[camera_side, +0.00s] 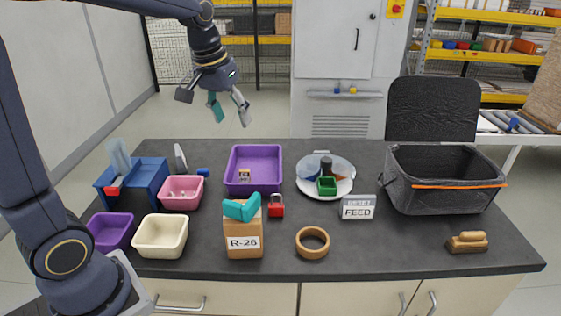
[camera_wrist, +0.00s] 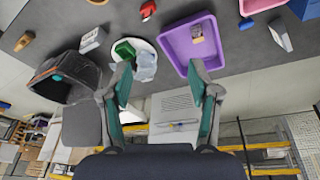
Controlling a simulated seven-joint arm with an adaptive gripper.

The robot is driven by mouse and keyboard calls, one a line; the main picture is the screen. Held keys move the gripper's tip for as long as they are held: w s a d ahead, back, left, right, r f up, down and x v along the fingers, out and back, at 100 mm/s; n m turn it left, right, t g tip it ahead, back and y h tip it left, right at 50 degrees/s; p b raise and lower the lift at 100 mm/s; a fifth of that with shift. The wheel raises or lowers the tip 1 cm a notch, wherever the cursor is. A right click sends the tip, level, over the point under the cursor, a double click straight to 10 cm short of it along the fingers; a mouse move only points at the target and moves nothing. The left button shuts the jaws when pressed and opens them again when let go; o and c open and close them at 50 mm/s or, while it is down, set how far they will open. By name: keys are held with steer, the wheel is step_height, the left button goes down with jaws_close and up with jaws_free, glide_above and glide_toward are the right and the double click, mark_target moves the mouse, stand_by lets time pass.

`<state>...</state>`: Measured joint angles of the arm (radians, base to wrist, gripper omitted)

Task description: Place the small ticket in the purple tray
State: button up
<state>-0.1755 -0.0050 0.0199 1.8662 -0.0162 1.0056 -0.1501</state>
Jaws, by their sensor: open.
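The purple tray (camera_side: 266,159) stands at the back middle of the table; it is also in the wrist view (camera_wrist: 178,45). A small tan ticket-like piece with dark marks (camera_side: 244,175) lies inside the tray, near its front left corner. It also shows in the wrist view (camera_wrist: 197,33), on the tray's floor near one side. My gripper (camera_side: 230,110) is open and empty, raised well above the table's back edge and clear of the tray. Its two teal-padded fingers are spread apart in the wrist view (camera_wrist: 158,72).
Near the tray are a pink bin (camera_side: 181,193), a box marked R-26 with a teal piece on top (camera_side: 244,240), a red padlock (camera_side: 276,206) and a white plate (camera_side: 340,186). A black crate (camera_side: 440,185) stands at right.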

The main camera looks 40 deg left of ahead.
steer(key=s+d+f+m+t, duration=0.1)
steer(key=s+d+m, duration=0.1)
steer(key=s, duration=0.6)
steer(key=s+d+m+t, duration=0.1)
steer(key=s+d+m, duration=0.1)
steer(key=s+d, duration=0.3)
steer(key=s, duration=0.4)
steer(key=shift+f, duration=0.35)
